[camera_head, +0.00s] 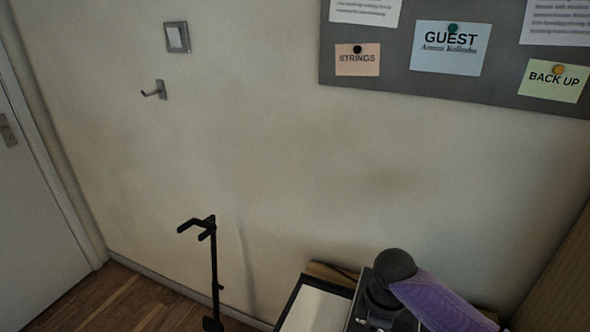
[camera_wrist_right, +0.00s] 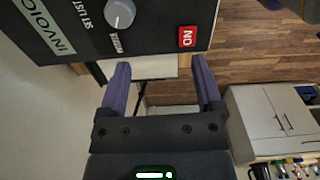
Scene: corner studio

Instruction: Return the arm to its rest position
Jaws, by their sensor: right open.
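My right gripper (camera_wrist_right: 161,72) shows in the right wrist view with its two purple fingers spread apart. Nothing is held between them; the wooden floor and thin dark legs show through the gap. A purple and black link of an arm, apparently my right one, rises at the bottom right of the head view, but its gripper is not visible there. My left gripper is in neither view.
In the head view, a black stand (camera_head: 213,265) stands near the wall. A pinboard (camera_head: 400,75) with cards hangs above, and a hook (camera_head: 156,90) sticks out. A dark-edged surface (camera_head: 290,299) lies beside the arm link. A white cabinet (camera_wrist_right: 265,120) shows in the wrist view.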

